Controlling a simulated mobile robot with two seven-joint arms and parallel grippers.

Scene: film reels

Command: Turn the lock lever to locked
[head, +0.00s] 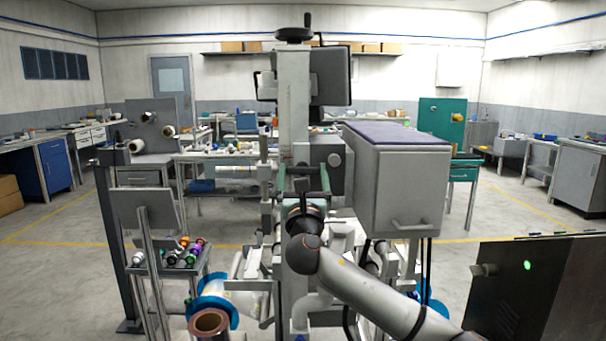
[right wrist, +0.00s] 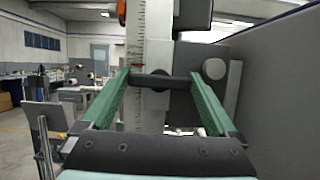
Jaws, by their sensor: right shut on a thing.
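The lock lever, a dark bar on a round dark hub, shows in the right wrist view (right wrist: 160,87). It lies about level across the front of a pale column with a ruled scale (right wrist: 136,45). My right gripper (head: 303,172) is in front of the machine's central column in the head view. In the right wrist view, its green fingers (right wrist: 160,79) stand wide apart, one at each end of the lever, and are shut on it. No lock marking can be read. My left gripper is not in view.
A large grey box with a dark top (head: 396,185) stands close on the right of my right arm. A handwheel (head: 294,35) tops the column. A cart with coloured spools (head: 182,255) and a blue-flanged reel (head: 213,300) are at lower left. A dark cabinet (head: 535,290) stands at lower right.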

